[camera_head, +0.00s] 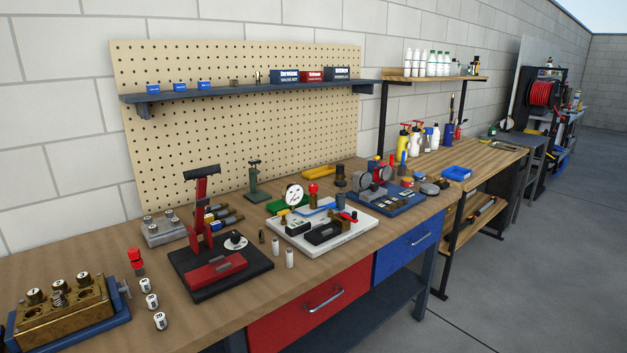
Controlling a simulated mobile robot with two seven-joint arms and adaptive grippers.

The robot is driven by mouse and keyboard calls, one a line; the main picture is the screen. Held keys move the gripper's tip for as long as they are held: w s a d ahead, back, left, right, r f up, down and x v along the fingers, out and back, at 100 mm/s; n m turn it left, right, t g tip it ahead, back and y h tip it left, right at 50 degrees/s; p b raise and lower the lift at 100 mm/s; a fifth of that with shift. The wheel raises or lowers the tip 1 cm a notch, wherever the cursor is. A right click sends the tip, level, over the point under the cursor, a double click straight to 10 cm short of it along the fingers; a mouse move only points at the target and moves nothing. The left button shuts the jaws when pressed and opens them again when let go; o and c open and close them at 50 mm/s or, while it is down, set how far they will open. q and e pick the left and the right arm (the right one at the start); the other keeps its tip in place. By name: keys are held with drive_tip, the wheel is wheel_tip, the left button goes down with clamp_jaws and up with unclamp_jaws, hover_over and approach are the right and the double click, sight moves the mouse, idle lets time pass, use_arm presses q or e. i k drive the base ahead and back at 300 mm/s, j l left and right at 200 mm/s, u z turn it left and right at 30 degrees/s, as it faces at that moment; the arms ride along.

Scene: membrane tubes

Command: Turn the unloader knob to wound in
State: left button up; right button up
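No part carries a label I can read as the unloader knob, so I cannot tell which one it is. One candidate is a red knob (313,188) on an upright brass-coloured part, beside a round white gauge (293,195) at the white board (345,238). Another is a red-capped fitting (136,260) standing upright on the bench at the left. A black knob on a white disc (236,241) sits on the black base plate. How far any knob is turned is too small to tell. Neither of my grippers is in view.
A wooden bench (205,318) runs across the view. A brass block (60,308) in a blue tray stands at front left, with several white-topped cylinders beside it. A red press (205,215) rises mid-bench. A shelf (245,88) hangs behind. Open floor (530,280) lies right.

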sight(312, 188)
drive_tip(key=i+l+u, duration=0.1)
drive_tip(key=l, duration=0.25)
drive_tip(key=i+l+u, duration=0.1)
drive_tip(key=i+l, duration=0.15)
drive_tip(key=l, duration=0.15)
drive_tip(key=i+l+u, duration=0.1)
drive_tip(key=l, duration=0.25)
drive_tip(key=i+l+u, duration=0.1)
drive_tip(key=i+l, duration=0.15)
drive_tip(key=l, duration=0.15)
drive_tip(key=i+l+u, duration=0.15)
drive_tip(key=l, duration=0.3)
